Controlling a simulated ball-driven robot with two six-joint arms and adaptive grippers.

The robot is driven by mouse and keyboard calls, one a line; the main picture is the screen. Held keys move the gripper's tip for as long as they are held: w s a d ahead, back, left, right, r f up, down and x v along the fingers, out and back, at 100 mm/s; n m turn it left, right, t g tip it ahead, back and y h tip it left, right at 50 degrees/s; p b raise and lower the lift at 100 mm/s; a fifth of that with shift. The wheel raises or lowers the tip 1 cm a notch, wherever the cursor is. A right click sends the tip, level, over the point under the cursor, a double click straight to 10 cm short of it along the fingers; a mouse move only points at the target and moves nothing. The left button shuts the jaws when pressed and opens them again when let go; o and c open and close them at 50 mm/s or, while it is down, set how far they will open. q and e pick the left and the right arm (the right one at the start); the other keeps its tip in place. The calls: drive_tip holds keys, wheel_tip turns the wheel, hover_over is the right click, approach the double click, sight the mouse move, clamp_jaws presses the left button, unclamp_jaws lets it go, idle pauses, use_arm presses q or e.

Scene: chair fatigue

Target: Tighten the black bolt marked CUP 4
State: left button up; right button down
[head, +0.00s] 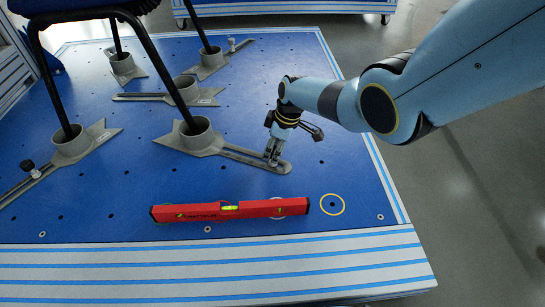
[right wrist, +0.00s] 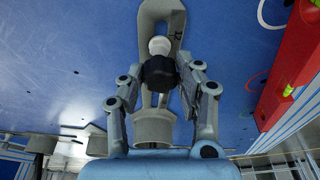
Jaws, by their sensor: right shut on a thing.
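A grey cup bracket (head: 196,134) with a long slotted arm lies on the blue platform, a black chair leg standing in its cup. My right gripper (head: 273,155) points down at the outer end of this slot. In the right wrist view my right gripper (right wrist: 163,74) has its fingers on either side of a black bolt head (right wrist: 158,72) and is shut on it. A pale round piece (right wrist: 160,46) shows just beyond the bolt. The gripper hides the bolt in the head view. I cannot read a CUP 4 mark. My left gripper is not in view.
A red spirit level (head: 190,212) lies near the platform's (head: 100,215) front edge, close to the gripper. Other cup brackets (head: 72,142) hold chair legs at the left and back. A dark-headed bolt (head: 28,166) stands at the far left. A yellow ring (head: 332,195) marks the right corner.

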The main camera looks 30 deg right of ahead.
drive_tip(key=shift+r+m+h+p, duration=0.15)
drive_tip(key=shift+m+h+p, duration=0.3)
drive_tip(key=shift+m, duration=0.75)
drive_tip(key=shift+m+t, duration=0.3)
drive_tip(key=shift+m, duration=0.5)
drive_tip(key=c, duration=0.9)
unclamp_jaws()
